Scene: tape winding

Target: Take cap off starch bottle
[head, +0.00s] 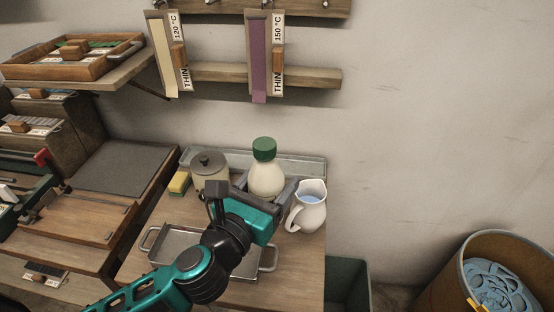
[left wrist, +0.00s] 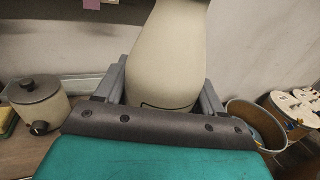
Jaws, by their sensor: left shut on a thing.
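The starch bottle (head: 266,181) is cream-white and stands upright at the back of the wooden table. Its green cap (head: 264,149) sits on top. My left gripper (head: 270,192) is shut around the lower body of the bottle, one finger on each side. In the left wrist view the bottle's body (left wrist: 172,60) fills the space between the fingers of my left gripper (left wrist: 165,88), and the cap is out of frame. My right gripper is in neither view.
A white jug (head: 308,210) with blue liquid stands close right of the bottle. A lidded pot (head: 209,172) and yellow sponge (head: 179,184) are to the left. A metal tray (head: 180,243) lies in front, partly behind my arm. Hanging strips (head: 258,55) are on the wall above.

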